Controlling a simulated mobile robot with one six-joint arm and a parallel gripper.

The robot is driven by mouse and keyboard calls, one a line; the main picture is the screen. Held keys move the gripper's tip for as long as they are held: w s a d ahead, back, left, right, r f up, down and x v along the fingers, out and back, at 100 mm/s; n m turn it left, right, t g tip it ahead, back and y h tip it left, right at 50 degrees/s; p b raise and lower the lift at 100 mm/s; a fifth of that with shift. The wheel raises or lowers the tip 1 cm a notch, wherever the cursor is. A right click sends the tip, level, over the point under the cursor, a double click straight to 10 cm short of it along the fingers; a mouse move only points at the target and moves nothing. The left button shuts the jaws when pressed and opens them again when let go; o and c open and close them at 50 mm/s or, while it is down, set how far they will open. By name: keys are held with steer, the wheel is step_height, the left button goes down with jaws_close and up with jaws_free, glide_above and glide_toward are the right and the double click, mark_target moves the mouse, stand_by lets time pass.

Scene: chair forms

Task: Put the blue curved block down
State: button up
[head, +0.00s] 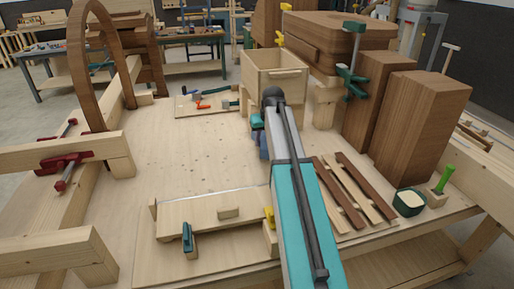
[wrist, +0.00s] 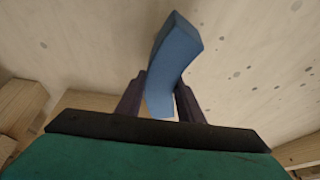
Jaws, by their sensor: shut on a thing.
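The blue curved block (wrist: 173,58) is held between the two dark fingers of my gripper (wrist: 160,98) in the wrist view. It sticks out beyond the fingertips, over the pale speckled wooden bench top. I cannot tell whether it touches the bench. In the head view, my arm hides most of my gripper, and a small part of the blue block (head: 263,146) shows at the left edge of the arm, near the middle of the bench top (head: 190,150).
A wooden box (head: 275,77) stands behind my arm. Brown blocks (head: 410,125) stand at the right, and wood strips (head: 340,190) lie nearer. A wooden jig (head: 215,210) lies in front. A small tool board (head: 205,104) lies at the back. The bench's middle left is clear.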

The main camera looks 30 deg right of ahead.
steer(key=shift+a+f, duration=0.1)
steer(key=shift+a, duration=0.9)
steer(key=shift+a, duration=0.3)
steer(key=shift+a+f+p, duration=0.2)
steer(key=shift+f+p, duration=0.3)
steer(key=shift+f, duration=0.15)
steer(key=shift+a+f+p, duration=0.15)
steer(key=shift+f+p, duration=0.3)
steer(key=shift+f, duration=0.75)
steer(key=shift+f, duration=0.1)
steer(key=o, duration=1.2)
steer(key=shift+c, duration=0.2)
steer(key=shift+s+r, duration=0.1)
steer(key=shift+r, duration=0.15)
steer(key=shift+b+v, duration=1.15)
steer(key=shift+v, duration=4.75)
